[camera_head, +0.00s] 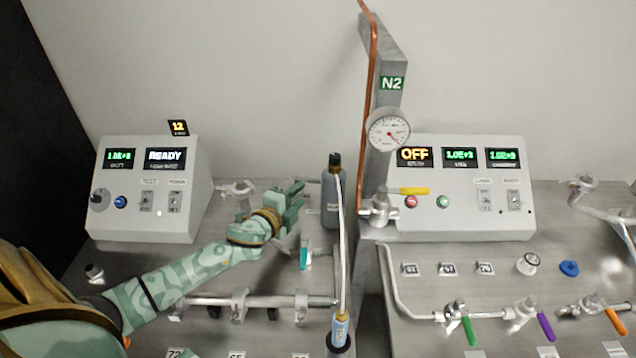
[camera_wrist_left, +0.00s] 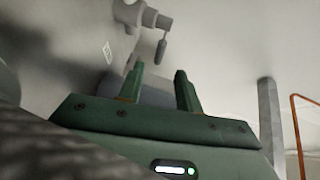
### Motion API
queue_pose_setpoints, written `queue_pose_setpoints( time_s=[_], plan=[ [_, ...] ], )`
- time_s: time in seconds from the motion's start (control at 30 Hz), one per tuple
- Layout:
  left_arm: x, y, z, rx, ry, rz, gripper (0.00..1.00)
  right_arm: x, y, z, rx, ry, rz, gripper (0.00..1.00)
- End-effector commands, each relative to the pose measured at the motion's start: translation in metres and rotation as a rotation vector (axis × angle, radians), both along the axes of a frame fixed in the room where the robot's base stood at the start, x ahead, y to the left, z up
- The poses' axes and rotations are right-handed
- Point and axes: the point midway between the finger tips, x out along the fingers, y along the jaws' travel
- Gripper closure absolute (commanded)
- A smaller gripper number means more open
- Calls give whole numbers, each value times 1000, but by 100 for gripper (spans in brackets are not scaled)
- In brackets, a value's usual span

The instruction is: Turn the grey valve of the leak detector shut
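A metal valve (camera_head: 237,188) stands at the right side of the left box (camera_head: 150,210), whose display reads READY. I take that box to be the leak detector. In the left wrist view, a metal valve (camera_wrist_left: 135,14) with a grey handle (camera_wrist_left: 162,50) hangs just beyond my fingertips. My left gripper (camera_head: 295,196) is above the bench, right of the valve in the head view. In the wrist view its two fingers (camera_wrist_left: 159,76) are apart with nothing between them. The grey handle lies ahead of the gap, seemingly untouched. My right gripper is not in view.
A dark bottle (camera_head: 333,195) stands right of my left gripper. A valve with a teal handle (camera_head: 305,258) is below it. A metal pipe (camera_head: 265,301) crosses the bench front. The grey N2 post (camera_head: 390,65) and right box (camera_head: 460,210) stand farther right.

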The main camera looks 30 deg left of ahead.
Motion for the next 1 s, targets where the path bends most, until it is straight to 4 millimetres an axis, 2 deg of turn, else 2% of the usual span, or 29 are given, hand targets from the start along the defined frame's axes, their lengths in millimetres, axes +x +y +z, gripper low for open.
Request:
queue_pose_setpoints(
  time_s=[0.03, 0.2, 0.4, 0.53, 0.8, 0.83, 0.93, 0.97, 1.0],
  plan=[
    [14, 1, -3, -1, -3, 0, 65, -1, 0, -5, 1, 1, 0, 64],
    [55, 2, -12, -2, -1, 0, 65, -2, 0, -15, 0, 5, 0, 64],
    [85, 3, -18, -2, 0, -2, 65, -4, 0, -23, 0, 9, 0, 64],
    [94, 3, -18, -2, 1, -2, 65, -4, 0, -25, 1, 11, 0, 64],
    [95, 3, -18, -3, 1, -1, 65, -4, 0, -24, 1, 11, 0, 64],
    [95, 3, -18, -3, 1, -1, 68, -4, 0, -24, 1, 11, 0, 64],
    [95, 3, -18, -3, 1, -1, 96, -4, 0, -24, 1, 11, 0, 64],
    [95, 3, -18, -3, 1, -1, 100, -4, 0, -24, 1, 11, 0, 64],
    [95, 3, -18, -3, 1, -1, 100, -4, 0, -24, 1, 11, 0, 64]
  ],
)
